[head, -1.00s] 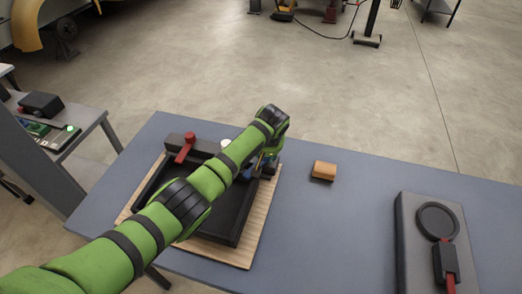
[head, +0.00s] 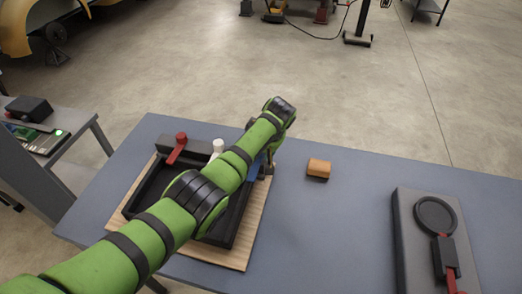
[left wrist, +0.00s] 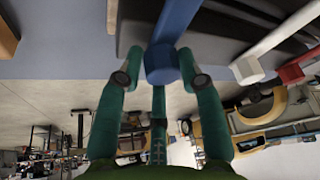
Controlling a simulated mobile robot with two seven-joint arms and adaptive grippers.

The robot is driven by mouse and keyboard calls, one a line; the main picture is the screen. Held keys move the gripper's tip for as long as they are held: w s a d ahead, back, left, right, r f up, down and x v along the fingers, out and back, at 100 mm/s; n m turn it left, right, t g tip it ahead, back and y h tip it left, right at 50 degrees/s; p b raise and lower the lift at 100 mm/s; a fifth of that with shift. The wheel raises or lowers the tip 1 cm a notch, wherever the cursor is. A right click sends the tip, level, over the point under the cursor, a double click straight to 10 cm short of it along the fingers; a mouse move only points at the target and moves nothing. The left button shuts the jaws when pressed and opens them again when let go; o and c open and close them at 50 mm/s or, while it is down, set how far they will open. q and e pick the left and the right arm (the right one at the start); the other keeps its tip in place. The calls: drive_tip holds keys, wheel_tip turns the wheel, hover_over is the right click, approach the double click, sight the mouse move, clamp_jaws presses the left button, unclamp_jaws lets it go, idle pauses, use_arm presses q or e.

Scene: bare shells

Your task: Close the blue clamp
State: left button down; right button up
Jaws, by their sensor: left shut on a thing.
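The blue clamp's handle (left wrist: 174,28) runs down from the top of the left wrist view, with its end between my fingers. My left gripper (left wrist: 160,64) is shut on this handle. In the head view only a bit of the blue clamp (head: 262,160) shows, at the right side of the fixture. My left forearm and wrist cover most of it there, and the fingers are largely hidden. I cannot tell how far the clamp is closed. My right gripper is not in view.
A black tray-like fixture (head: 226,229) lies on a wooden board (head: 247,240) on the blue-grey table (head: 330,240). A red clamp (head: 177,148) and a white clamp (head: 217,148) stand at its back. An orange-brown block (head: 318,168) and a dark fixture (head: 408,235) are to the right.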

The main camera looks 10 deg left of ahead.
use_arm(q)
drive_tip(key=shift+w+a+r, duration=0.25)
drive_tip(key=c, duration=0.9)
unclamp_jaws()
drive_tip(key=shift+o, duration=0.2)
drive_tip(key=shift+f, duration=0.1)
drive_tip(key=shift+s, duration=0.1)
drive_tip(key=shift+s+d+r, duration=0.15)
drive_tip(key=shift+d+r, duration=0.1)
drive_tip(key=shift+r, duration=0.15)
drive_tip(key=v, duration=1.1)
drive_tip(key=shift+a, duration=0.15)
